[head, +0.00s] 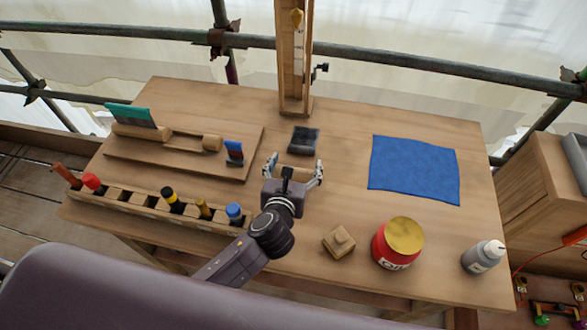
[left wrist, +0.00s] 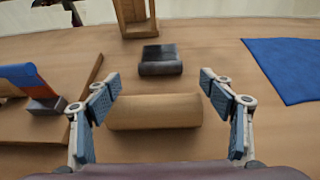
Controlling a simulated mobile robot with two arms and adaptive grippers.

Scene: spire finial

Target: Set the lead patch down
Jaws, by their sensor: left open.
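The lead patch seems to be the dark grey piece (head: 303,139) lying on the bench in front of the wooden post. In the left wrist view this piece (left wrist: 160,60) shows a rounded near edge. My left gripper (head: 294,164) is open, a little nearer than the grey piece and apart from it. In the left wrist view its two fingers (left wrist: 160,80) stand wide on either side of a tan wooden roller (left wrist: 155,112), with gaps at both ends. The head view shows only a strip of the roller between the fingers. My right gripper is not in view.
A blue cloth (head: 414,169) lies to the right. A tool board (head: 180,165) and a slotted rack (head: 150,205) are at left. A wooden block (head: 339,242), a red tin (head: 392,250) and a grey bottle (head: 481,258) stand near the front edge. The post (head: 294,85) rises behind.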

